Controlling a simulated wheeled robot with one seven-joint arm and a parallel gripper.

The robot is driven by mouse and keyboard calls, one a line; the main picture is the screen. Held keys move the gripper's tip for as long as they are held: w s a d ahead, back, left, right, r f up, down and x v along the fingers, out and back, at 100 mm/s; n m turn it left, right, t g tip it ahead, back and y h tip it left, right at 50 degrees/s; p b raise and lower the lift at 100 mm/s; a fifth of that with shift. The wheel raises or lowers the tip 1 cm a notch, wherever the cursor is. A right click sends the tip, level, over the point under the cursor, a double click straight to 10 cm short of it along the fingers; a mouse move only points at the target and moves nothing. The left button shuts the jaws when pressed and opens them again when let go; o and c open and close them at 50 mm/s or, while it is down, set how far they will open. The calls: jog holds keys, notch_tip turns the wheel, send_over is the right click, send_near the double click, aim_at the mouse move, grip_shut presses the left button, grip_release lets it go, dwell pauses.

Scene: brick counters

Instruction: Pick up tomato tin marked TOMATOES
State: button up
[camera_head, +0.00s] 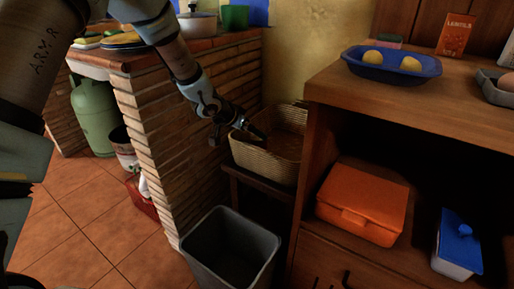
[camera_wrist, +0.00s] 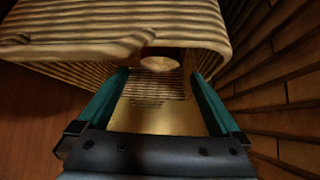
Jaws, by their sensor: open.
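No tin marked TOMATOES can be made out in either view. My gripper (camera_head: 238,130) is at the left rim of a woven basket (camera_head: 262,160), with one finger over the rim. In the wrist view my gripper (camera_wrist: 164,78) has its two teal fingers spread wide, with nothing clearly held between them. The ribbed basket wall (camera_wrist: 60,45) lies just ahead of the fingertips. A small round pale patch (camera_wrist: 159,63) shows at a gap in that wall; I cannot tell what it is. Most of the basket's inside is hidden.
The basket stands on a dark stool (camera_head: 240,176) between a brick counter (camera_head: 170,135) and a wooden cabinet (camera_head: 345,95). A grey bin (camera_head: 232,250) is below. The cabinet holds a blue tray (camera_head: 378,72), a LENTILS box (camera_head: 456,34), an orange box (camera_head: 362,200) and a blue-lidded container (camera_head: 457,248).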

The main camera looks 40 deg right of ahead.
aim_at(259, 146)
jog(key=shift+a+f+b+x, duration=0.1)
jog(key=shift+b+x, duration=0.25)
jog(key=shift+x, duration=1.25)
jog(key=shift+a+f+b+x, duration=0.1)
jog(key=shift+b+x, duration=0.25)
jog(key=shift+x, duration=1.25)
jog(key=shift+r, duration=0.1)
grip_shut()
